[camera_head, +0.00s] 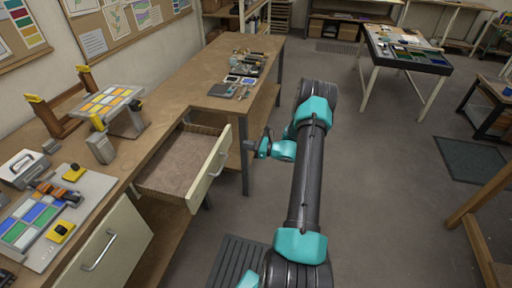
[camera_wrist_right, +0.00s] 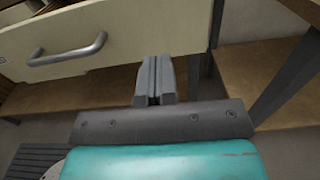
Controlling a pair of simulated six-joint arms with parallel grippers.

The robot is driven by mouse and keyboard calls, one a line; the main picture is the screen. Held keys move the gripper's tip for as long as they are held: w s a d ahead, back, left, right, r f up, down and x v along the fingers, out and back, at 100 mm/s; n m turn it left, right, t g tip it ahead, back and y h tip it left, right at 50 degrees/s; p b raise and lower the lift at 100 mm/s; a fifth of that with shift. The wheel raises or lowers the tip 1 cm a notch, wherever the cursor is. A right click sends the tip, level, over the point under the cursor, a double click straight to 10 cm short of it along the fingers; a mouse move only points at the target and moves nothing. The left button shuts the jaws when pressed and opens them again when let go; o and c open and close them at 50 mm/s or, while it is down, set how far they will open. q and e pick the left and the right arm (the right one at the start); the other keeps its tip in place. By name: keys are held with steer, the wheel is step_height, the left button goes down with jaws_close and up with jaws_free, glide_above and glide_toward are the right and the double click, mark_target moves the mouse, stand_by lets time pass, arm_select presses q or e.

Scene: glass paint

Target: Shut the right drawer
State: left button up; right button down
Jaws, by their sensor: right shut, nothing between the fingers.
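The right drawer (camera_head: 180,162) is pulled out from under the bench. It looks empty inside, and its cream front panel (camera_head: 212,168) has a metal handle. My right gripper (camera_head: 250,145) is just outside the panel, near its far end. In the right wrist view the gripper's two fingers (camera_wrist_right: 154,78) are together and empty. They point at the lower edge of the drawer front (camera_wrist_right: 135,38), to the right of the handle (camera_wrist_right: 68,52). I cannot tell whether the fingertips touch the panel. My left gripper is not in view.
Another cream front with a handle (camera_head: 98,250) is under the bench at lower left. The benchtop (camera_head: 165,120) holds a glass panel (camera_head: 45,222), a rack (camera_head: 105,103) and tools. A low shelf (camera_wrist_right: 265,75) and a bench leg (camera_head: 244,155) are near the gripper.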

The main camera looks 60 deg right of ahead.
mark_target(227, 141)
steer(key=x, duration=0.7)
steer(key=shift+w, duration=0.15)
steer(key=shift+w+a, duration=0.1)
